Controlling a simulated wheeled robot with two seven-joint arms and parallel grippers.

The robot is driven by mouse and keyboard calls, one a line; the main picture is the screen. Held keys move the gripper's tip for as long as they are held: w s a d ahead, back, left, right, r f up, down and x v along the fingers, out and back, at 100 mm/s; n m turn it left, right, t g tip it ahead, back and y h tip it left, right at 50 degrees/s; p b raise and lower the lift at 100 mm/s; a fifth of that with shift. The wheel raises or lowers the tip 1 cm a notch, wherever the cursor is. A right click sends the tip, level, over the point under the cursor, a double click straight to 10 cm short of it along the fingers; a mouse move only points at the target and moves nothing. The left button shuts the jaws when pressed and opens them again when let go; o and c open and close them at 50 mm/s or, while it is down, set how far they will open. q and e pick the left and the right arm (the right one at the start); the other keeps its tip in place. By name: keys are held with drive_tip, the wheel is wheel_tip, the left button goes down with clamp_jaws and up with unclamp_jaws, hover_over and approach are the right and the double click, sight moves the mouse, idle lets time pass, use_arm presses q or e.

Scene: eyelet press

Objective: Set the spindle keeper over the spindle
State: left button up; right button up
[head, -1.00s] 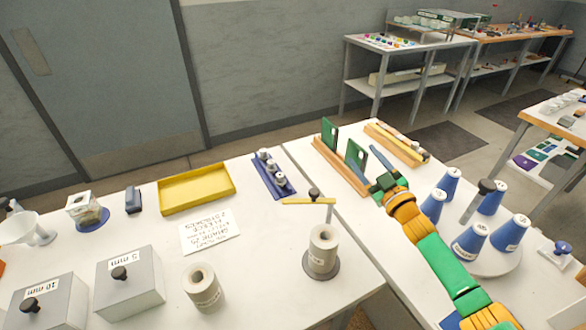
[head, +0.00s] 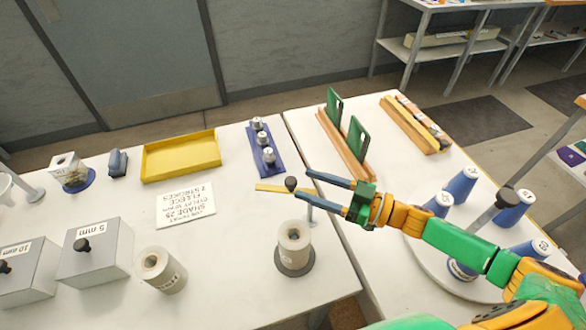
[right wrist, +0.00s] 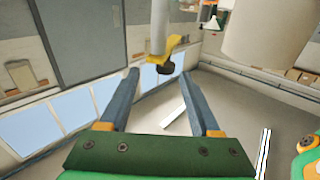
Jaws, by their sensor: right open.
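The spindle keeper (head: 270,187) is a flat yellow bar with a black knob (head: 291,184), carried on a thin grey post (head: 310,213). The bar points left, behind the roll and not above it. A pale roll (head: 293,245) stands upright on a dark round base (head: 293,269); any spindle inside it is hard to make out. My right gripper (head: 309,183) is open and empty, its fingertips just right of the knob. In the right wrist view the knob (right wrist: 167,71) lies just beyond and between the open fingertips (right wrist: 171,78). My left gripper is out of view.
A second roll (head: 160,270) and grey lidded boxes (head: 95,250) stand at left. A yellow tray (head: 181,157), a lettered card (head: 186,206) and a blue rack (head: 266,150) lie behind. Blue cones (head: 460,184) stand on a round white plate under my right arm.

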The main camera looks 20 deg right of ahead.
sight(278, 186)
drive_tip(key=x, duration=0.2)
drive_tip(key=p+x, duration=0.1)
drive_tip(key=x, duration=0.5)
drive_tip(key=shift+s+a+p, duration=0.3)
drive_tip(key=shift+s+p, duration=0.05)
drive_tip(key=shift+s, duration=0.1)
drive_tip(key=shift+w, duration=0.15)
drive_tip(key=shift+d+f, duration=0.1)
drive_tip(key=shift+d, duration=0.05)
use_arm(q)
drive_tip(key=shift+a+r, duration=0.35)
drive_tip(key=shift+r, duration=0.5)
use_arm(e)
clamp_jaws()
